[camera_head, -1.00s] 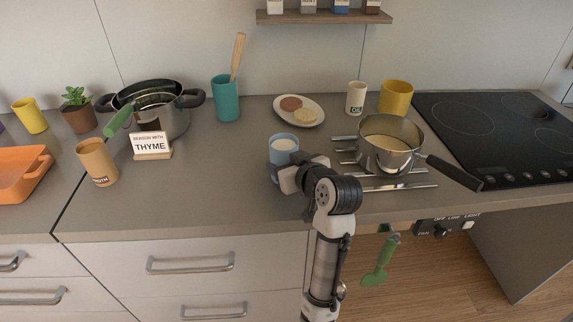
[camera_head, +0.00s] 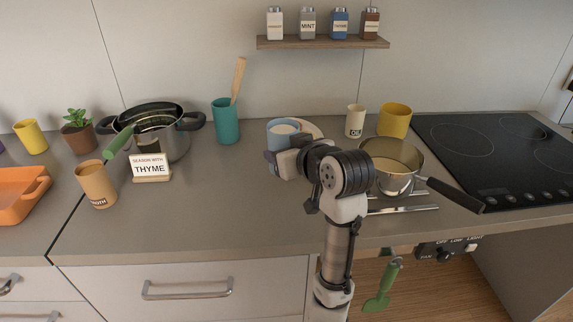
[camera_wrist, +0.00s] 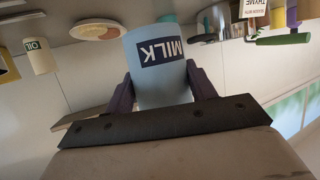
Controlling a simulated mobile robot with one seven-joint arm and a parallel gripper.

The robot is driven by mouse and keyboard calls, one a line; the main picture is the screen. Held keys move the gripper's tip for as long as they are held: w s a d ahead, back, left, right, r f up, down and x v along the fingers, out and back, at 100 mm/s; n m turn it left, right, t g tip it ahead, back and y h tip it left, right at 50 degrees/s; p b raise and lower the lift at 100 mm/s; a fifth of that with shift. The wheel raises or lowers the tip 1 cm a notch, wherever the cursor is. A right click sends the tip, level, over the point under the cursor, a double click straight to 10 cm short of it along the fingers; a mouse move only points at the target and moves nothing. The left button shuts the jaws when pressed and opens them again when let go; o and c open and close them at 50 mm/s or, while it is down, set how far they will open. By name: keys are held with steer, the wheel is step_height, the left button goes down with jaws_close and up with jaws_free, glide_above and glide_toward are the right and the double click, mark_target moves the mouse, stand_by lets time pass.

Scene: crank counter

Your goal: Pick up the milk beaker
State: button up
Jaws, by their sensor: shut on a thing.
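The milk beaker (camera_head: 283,127) is a light blue cup with white milk in it, in the middle of the head view. Its dark "MILK" label faces the wrist camera (camera_wrist: 160,52), where it appears upside down. My gripper (camera_head: 280,160) is shut on the beaker, with one dark finger on each side of it (camera_wrist: 160,92). The beaker looks upright and appears raised above the counter. In the head view my gripper and wrist cover its lower part.
A pan (camera_head: 395,165) stands on a metal rack right of my arm. Behind the beaker is a partly hidden plate (camera_head: 314,130); an oil cup (camera_head: 355,121) and yellow cup (camera_head: 394,120) stand farther right. A thyme sign (camera_head: 150,168) stands left. Counter between sign and beaker is clear.

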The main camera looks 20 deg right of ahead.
step_height(320, 180, up, 9)
steer(key=shift+r+b, duration=0.15)
steer(key=shift+b, duration=0.15)
stand_by(0.5)
steer(key=shift+r, duration=0.15)
steer(key=shift+d, duration=0.1)
